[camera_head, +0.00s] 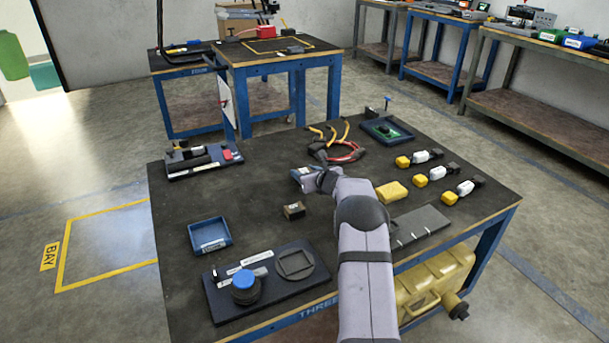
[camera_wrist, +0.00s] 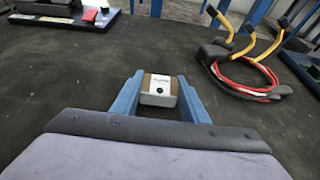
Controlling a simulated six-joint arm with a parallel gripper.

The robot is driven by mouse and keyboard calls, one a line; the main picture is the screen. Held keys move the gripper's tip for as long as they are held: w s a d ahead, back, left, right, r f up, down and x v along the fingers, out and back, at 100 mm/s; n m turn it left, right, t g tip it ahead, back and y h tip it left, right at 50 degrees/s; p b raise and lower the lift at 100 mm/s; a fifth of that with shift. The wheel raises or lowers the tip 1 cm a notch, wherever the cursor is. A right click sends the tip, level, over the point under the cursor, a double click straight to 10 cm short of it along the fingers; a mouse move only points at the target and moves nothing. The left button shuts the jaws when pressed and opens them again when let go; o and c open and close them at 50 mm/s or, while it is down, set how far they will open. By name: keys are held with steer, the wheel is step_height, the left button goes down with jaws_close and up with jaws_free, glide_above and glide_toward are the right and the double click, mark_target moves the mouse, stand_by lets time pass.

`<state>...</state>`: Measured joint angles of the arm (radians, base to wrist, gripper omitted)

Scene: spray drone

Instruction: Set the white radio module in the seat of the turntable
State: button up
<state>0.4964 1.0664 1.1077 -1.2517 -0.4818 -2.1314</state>
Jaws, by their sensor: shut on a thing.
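My gripper (camera_head: 303,173) is over the middle of the table, and its two blue fingers also show in the wrist view (camera_wrist: 158,98). It is shut on the white radio module (camera_wrist: 160,84), a small pale block with a printed label and a dark green dot, held between the fingertips. In the head view my gripper and arm mostly hide the module. The turntable (camera_head: 309,269), a grey disc with a square raised seat (camera_head: 295,262), is on a dark board at the table's front. The seat looks empty. My gripper is well behind it and apart from it.
A blue-capped black knob (camera_head: 244,285) stands left of the turntable on the same board. A blue tray (camera_head: 209,235) and a small brown-black block (camera_head: 293,210) are nearby. A red-and-yellow cable bundle (camera_head: 338,150) lies behind my gripper. A yellow block (camera_head: 391,192) lies to the right.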

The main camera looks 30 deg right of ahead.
mark_target(305, 171)
step_height(305, 171, up, 9)
steer(key=shift+r+p, duration=0.15)
steer(key=shift+p, duration=1)
steer(key=s+a+y, duration=0.1)
steer(key=s+a, duration=0.1)
steer(key=s, duration=0.2)
steer(key=s+a+f+n, duration=0.1)
steer(key=s+a, duration=0.2)
steer(key=s, duration=0.1)
steer(key=s+a+f+n+y, duration=0.1)
steer(key=s+a, duration=0.2)
steer(key=shift+s+f+y, duration=0.25)
steer(key=shift+s+y, duration=0.05)
steer(key=shift+s, duration=0.1)
steer(key=shift+n+g+y, duration=0.3)
steer(key=shift+n+y, duration=0.4)
steer(key=s+a, duration=0.3)
steer(key=s, duration=0.2)
steer(key=s+a, duration=0.4)
steer(key=s, duration=0.2)
steer(key=s+a, duration=0.4)
steer(key=s, duration=0.2)
steer(key=shift+s+f, duration=0.1)
